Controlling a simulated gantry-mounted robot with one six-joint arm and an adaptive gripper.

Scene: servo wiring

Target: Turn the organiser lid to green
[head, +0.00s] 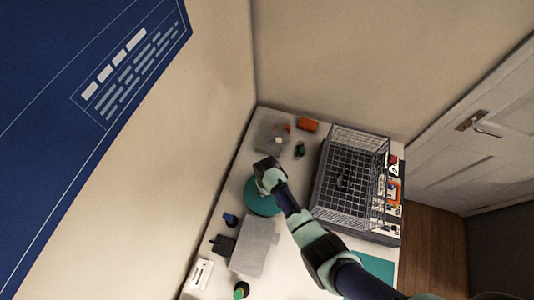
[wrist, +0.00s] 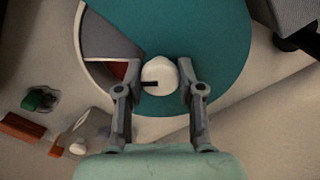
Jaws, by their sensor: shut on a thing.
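The round organiser (head: 262,204) stands on the table with its teal lid (wrist: 215,45) on top. In the wrist view, the lid's cut-out at the upper left shows a grey compartment (wrist: 108,38) and a small sliver of dark red (wrist: 120,69). A white knob (wrist: 160,72) with a black mark pointing left is at the lid's centre. My gripper (wrist: 160,80) is shut on the knob, one finger on each side; it also shows over the organiser in the head view (head: 266,172). No green compartment shows in the opening.
A wire basket (head: 345,165) stands to the right. A grey box (head: 254,246) lies in front of the organiser. An orange block (head: 307,125) and a small green part (head: 300,149) lie behind it. A blue item (head: 230,219) is close to its left.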

